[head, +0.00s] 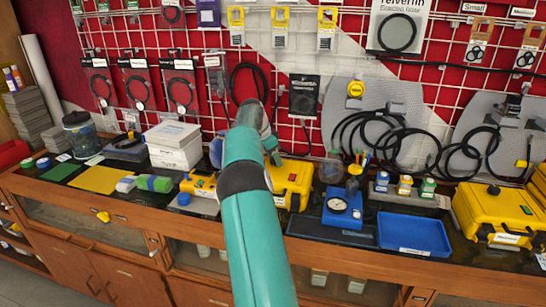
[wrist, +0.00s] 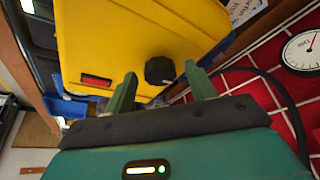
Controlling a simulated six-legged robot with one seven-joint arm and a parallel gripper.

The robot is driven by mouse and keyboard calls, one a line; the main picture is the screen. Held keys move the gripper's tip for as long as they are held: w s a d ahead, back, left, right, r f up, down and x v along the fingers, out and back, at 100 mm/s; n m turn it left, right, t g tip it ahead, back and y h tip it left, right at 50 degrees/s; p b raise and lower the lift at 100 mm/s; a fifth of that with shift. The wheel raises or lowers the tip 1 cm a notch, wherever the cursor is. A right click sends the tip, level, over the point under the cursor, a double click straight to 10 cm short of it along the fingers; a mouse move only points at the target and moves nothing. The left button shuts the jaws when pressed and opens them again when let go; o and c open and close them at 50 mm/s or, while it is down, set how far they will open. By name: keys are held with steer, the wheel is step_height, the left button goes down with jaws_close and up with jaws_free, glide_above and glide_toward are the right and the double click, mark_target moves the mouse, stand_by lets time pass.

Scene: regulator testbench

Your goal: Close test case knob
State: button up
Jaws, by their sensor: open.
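The yellow test case (wrist: 125,38) fills the upper part of the wrist view. A black faceted knob (wrist: 160,70) sits on its face, beside a small red panel. My gripper (wrist: 159,73) is open, with its two green fingers apart and pointing at the case. The knob appears between the fingertips; I cannot tell whether they touch it. In the head view my teal arm reaches toward a yellow case (head: 291,182) on the bench and covers its left part.
A blue gauge box (head: 341,211) and a blue tray (head: 413,235) stand to the right of that case. Another yellow case (head: 492,212) is at the far right. A white box (head: 174,145) stands left. Black cables hang on the red wall behind.

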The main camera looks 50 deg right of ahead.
steer(key=v, duration=1.4)
steer(key=shift+f, duration=0.1)
